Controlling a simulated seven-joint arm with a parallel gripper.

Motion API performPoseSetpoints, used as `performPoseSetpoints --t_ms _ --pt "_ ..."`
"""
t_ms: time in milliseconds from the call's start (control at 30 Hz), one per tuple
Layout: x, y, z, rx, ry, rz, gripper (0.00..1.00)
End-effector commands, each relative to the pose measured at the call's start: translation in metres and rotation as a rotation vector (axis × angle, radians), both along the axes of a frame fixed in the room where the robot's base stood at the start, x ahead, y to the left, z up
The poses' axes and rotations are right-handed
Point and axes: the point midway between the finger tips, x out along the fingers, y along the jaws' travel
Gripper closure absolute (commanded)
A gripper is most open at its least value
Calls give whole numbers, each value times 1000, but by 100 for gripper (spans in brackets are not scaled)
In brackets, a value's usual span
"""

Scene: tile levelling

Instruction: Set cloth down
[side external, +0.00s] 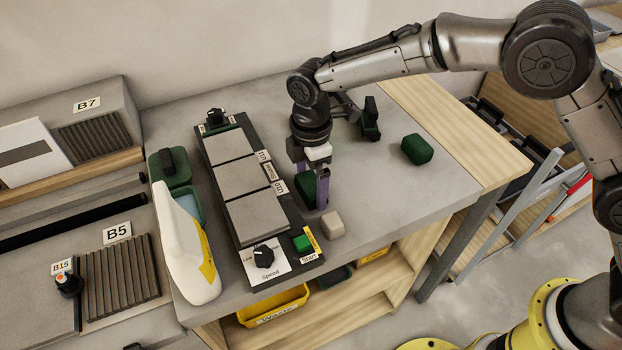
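My gripper (313,188) points down at the table just right of the tile device. Its purple fingers are apart, with a dark green, soft-edged block-like thing (306,187) between them, possibly the folded cloth. The near finger lies alongside it and the far finger is partly hidden behind it. I cannot tell whether the fingers press on it, or whether it touches the table. The device (225,133) carries a row of three grey tiles (258,217). A small beige block (333,224) lies on the table just in front of the gripper.
Another dark green block (417,149) and a dark upright holder (370,120) stand to the right. A white and yellow bottle (187,255) is at the left. A speed knob (263,256) and green start button (302,243) are at the device's near end.

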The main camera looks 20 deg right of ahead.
Motion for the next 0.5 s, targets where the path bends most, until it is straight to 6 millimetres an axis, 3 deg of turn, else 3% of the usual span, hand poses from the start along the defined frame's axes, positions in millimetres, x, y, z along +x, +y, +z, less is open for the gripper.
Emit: performPoseSetpoints --t_ms 233,500 --pt "1 0 16 2 -3 0 0" --pt "1 0 71 2 -4 0 0"
